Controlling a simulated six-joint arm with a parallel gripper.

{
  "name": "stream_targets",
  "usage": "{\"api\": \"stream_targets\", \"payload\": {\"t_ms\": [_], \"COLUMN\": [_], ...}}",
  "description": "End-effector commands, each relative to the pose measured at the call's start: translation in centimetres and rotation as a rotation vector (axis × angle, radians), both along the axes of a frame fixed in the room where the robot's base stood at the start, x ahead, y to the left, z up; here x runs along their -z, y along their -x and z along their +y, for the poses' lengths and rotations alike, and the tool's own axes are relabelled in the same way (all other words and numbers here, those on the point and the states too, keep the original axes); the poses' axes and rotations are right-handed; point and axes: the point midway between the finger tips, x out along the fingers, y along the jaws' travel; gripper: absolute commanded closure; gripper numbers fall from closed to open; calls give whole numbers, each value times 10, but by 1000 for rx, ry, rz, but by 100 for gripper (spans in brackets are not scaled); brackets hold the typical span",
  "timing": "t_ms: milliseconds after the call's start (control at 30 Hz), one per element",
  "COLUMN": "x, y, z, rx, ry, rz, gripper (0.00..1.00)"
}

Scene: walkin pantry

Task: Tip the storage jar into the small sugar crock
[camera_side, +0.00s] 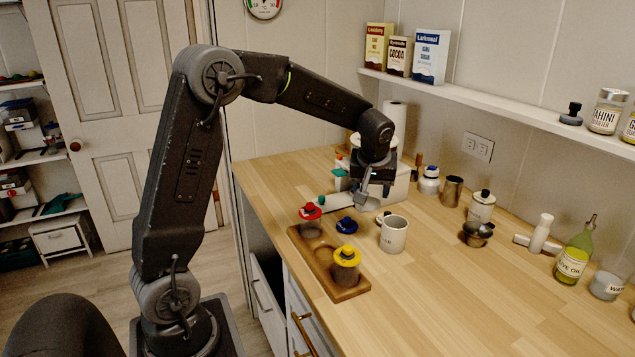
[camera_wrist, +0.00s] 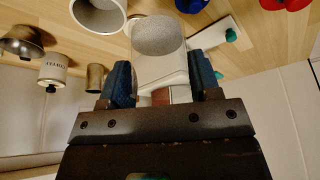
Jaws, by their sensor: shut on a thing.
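My gripper (camera_wrist: 163,85) is shut on a clear storage jar (camera_wrist: 158,38), with one blue-padded finger on each side. A pale grainy round surface shows at the jar's end. A blue lid (camera_side: 347,226) lies on the counter.
A wooden tray (camera_side: 329,272) holds a red-lidded jar (camera_side: 310,223) and a yellow-lidded jar (camera_side: 346,266). A lidded canister (camera_side: 481,206), a metal cup (camera_side: 452,190) and a dark metal bowl (camera_side: 477,233) stand to the right. The front right counter is clear.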

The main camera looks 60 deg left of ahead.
Motion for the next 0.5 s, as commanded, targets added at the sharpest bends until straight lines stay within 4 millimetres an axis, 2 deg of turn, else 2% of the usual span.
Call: {"api": "stream_targets", "payload": {"t_ms": [33, 100, 200, 333, 500], "x": [6, 11, 17, 21, 22], "y": [-17, -34, -48, -58, -62], "z": [-16, -32, -47, -59, -63], "rx": [7, 4, -3, -7, -11], "ry": [-3, -8, -13, -17, 7], "rz": [1, -3, -8, -13, -29], "gripper": [71, 71, 71, 71, 71]}}
